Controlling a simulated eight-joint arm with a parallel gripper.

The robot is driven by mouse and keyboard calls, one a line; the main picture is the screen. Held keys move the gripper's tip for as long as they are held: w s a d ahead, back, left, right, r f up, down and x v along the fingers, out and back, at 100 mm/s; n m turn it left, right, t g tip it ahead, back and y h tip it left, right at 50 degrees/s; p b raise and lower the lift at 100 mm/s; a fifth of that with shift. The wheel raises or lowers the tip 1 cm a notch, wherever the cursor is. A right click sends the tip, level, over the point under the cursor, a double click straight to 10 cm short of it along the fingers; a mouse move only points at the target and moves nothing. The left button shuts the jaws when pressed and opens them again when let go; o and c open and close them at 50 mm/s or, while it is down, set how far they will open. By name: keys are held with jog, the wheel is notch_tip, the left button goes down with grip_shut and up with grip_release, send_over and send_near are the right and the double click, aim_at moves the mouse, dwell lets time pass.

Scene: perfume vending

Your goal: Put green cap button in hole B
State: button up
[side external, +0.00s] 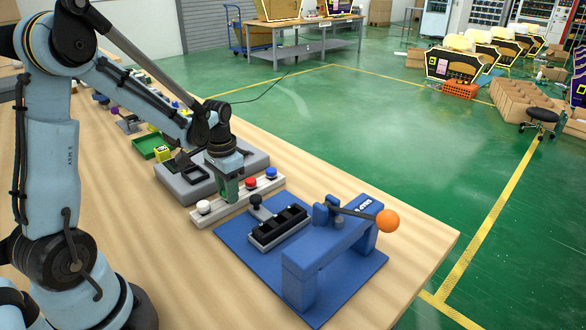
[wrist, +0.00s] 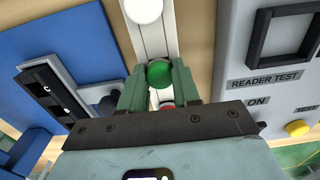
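The green cap button (wrist: 159,74) sits between my gripper's two green fingers in the wrist view, with a finger against each side. My gripper (side external: 230,190) is low at the pale button rack (side external: 211,209), between the white and red buttons. It also shows in the wrist view (wrist: 159,84), shut on the green cap. In the side view the fingers hide the cap, and I cannot tell whether it is clear of the rack. The black hole block (side external: 280,226) lies on the blue base plate; its lettered side (wrist: 55,95) shows at left in the wrist view.
A blue press frame (side external: 335,240) with an orange-knobbed lever (side external: 387,221) stands beside the block. The grey reader-test box (wrist: 285,75) is close on the other side.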

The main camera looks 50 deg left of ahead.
jog(key=c, duration=0.3)
jog(key=shift+r, duration=2.5)
jog(key=shift+w+d+r, duration=0.15)
jog(key=shift+w+d, duration=0.05)
jog(key=shift+d, duration=0.2)
jog(key=w+d+r, duration=0.1)
jog(key=d+r, duration=0.1)
jog(key=d, duration=0.5)
jog(key=w+d+r, duration=0.2)
jog(key=d+r, duration=0.1)
jog(key=d, duration=0.5)
jog(key=shift+s+a+f, duration=0.1)
jog(key=shift+f, duration=1.6)
jog(key=shift+s+a+f, duration=0.1)
jog(key=shift+f, duration=1.6)
